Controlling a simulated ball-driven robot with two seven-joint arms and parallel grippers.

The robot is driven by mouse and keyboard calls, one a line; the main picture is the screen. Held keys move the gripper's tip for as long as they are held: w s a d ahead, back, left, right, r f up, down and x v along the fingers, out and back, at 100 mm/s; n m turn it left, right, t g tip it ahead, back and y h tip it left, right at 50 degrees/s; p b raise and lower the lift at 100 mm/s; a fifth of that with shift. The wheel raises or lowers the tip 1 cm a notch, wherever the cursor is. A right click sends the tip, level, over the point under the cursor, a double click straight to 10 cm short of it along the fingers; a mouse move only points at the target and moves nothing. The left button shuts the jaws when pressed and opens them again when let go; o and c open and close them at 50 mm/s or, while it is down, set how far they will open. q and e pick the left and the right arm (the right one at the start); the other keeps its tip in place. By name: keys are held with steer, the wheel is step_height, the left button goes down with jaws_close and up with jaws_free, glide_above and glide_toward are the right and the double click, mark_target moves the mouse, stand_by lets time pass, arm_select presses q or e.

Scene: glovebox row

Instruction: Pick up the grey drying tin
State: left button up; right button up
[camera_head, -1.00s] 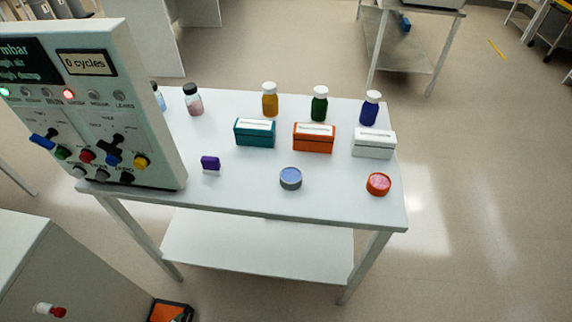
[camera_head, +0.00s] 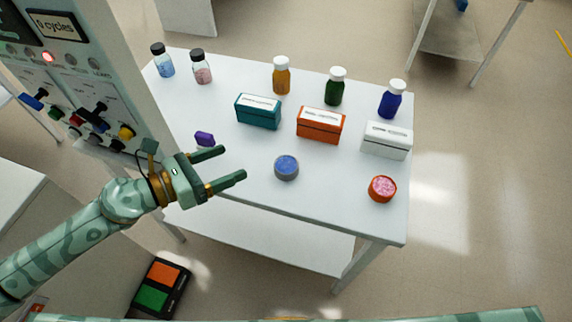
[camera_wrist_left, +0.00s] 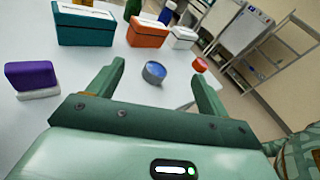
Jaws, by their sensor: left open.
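The grey drying tin (camera_head: 286,168) is a small round tin with blue contents showing on top. It sits upright near the front middle of the white table. In the left wrist view the tin (camera_wrist_left: 154,73) appears ahead, between the two fingers in the picture. My left gripper (camera_head: 232,164) is open and empty. It is to the left of the tin, with its fingers pointing toward it and a gap between them and the tin. My right gripper is not in view.
An orange tin with pink contents (camera_head: 382,189) stands to the right. A purple block (camera_head: 204,138) is behind the left gripper. Teal (camera_head: 257,112), orange (camera_head: 320,125) and white (camera_head: 386,140) boxes stand behind, with several bottles farther back. A control panel (camera_head: 75,70) rises at left.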

arm_select(q)
step_height(320, 180, down, 3)
steer(key=s+a+m+g, duration=0.1)
steer(key=a+m+g, duration=0.1)
steer(key=m+g, duration=0.15)
steer(key=y, duration=0.1)
glide_toward(280, 166)
steer(key=shift+m, duration=0.45)
steer(key=x, duration=0.3)
steer(key=f+x, duration=0.1)
steer(key=shift+s+d, duration=0.25)
steer(key=x, duration=0.2)
steer(key=b+x, duration=0.1)
steer(key=x, duration=0.2)
steer(key=shift+w+d+f, duration=0.1)
steer(key=shift+w+d, duration=0.05)
steer(key=shift+w, duration=0.3)
steer(key=c, duration=1.1)
